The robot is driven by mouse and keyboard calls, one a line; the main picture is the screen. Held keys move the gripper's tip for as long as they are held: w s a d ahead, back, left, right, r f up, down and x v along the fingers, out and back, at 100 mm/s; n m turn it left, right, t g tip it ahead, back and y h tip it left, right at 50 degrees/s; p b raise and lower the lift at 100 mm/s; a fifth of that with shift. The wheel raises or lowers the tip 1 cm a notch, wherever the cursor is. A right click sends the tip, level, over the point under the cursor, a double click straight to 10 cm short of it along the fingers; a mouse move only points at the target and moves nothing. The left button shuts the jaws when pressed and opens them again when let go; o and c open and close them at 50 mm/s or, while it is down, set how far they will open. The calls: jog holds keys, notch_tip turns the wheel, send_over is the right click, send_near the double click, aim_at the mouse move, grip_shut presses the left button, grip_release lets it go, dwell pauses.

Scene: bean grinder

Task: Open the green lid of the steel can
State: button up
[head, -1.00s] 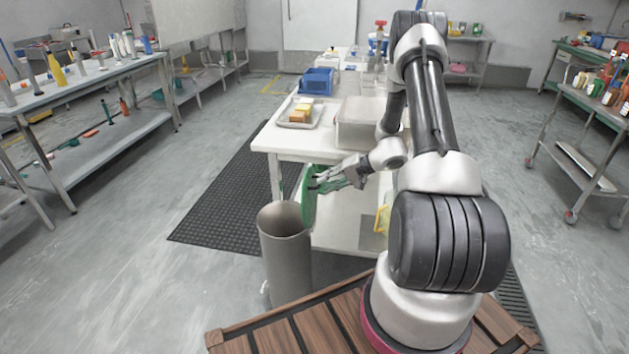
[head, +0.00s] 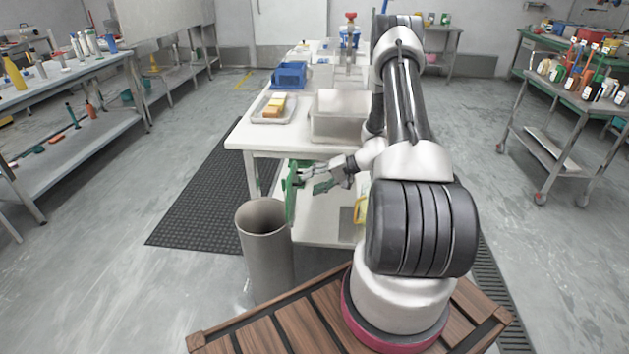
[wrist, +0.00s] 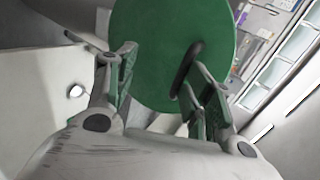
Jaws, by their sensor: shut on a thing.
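The steel can (head: 268,265) stands upright on the floor, left of my base, and its mouth is uncovered. The round green lid (head: 290,194) stands nearly upright at the right side of the can's rim. My gripper (head: 308,181) is just right of the lid, shut on it. In the wrist view the green lid (wrist: 160,45) fills the top middle, its dark handle (wrist: 187,68) beside the right finger of my gripper (wrist: 158,85). The exact grip contact is partly hidden. The can does not clearly show in the wrist view.
A white table (head: 262,138) stands behind the can, with a tray (head: 273,110), a grey box (head: 338,118) and a blue bin (head: 290,75) on it. A black floor mat (head: 190,220) lies left of the table. Open floor is left of the can.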

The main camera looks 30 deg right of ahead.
jog(key=shift+o, duration=0.8)
jog(key=shift+s+a+f, duration=0.25)
jog(key=shift+f, duration=0.2)
jog(key=shift+d+r, duration=0.1)
jog(key=shift+s+d+r, duration=0.2)
jog(key=shift+d, duration=0.1)
jog(key=shift+c, duration=0.7)
jog(key=v, duration=1.1)
jog(key=shift+w+r, duration=0.15)
jog(key=shift+r, duration=0.1)
jog(key=shift+c, duration=0.2)
jog(key=shift+d, duration=0.1)
